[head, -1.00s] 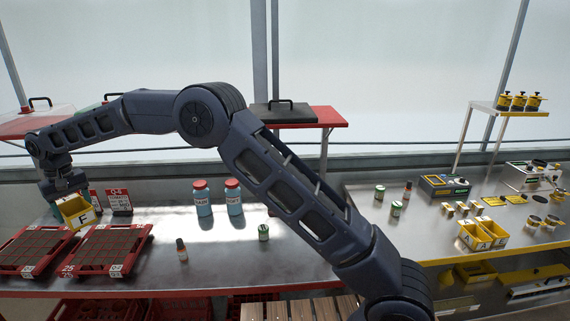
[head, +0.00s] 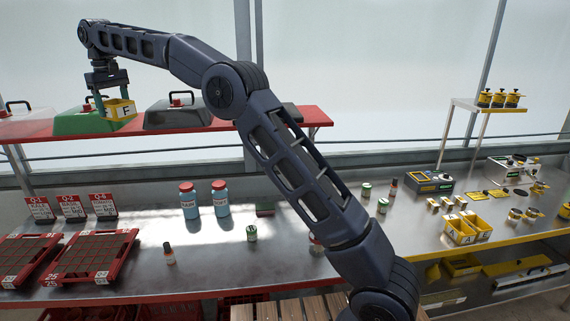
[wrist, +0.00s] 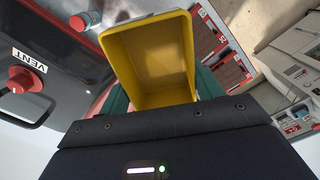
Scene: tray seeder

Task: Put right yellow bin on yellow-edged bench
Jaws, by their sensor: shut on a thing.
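My gripper (head: 112,98) is shut on a yellow bin (head: 122,109) marked "F" and holds it high at the left, in front of the red upper shelf. In the wrist view the bin (wrist: 152,65) is empty, with my green fingers at its two sides. The yellow-edged bench (head: 405,225) stands at the right, far from my gripper. On it sit two yellow bins side by side, a left one (head: 459,232) marked "A" and a right one (head: 480,229) whose letter is hard to read.
The red shelf (head: 200,128) carries lidded boxes near the held bin. Below are red seed trays (head: 95,258), sign cards and blue bottles (head: 189,203). The right bench holds small jars (head: 382,205), a meter (head: 428,181) and yellow parts. Bare metal shows left of its bins.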

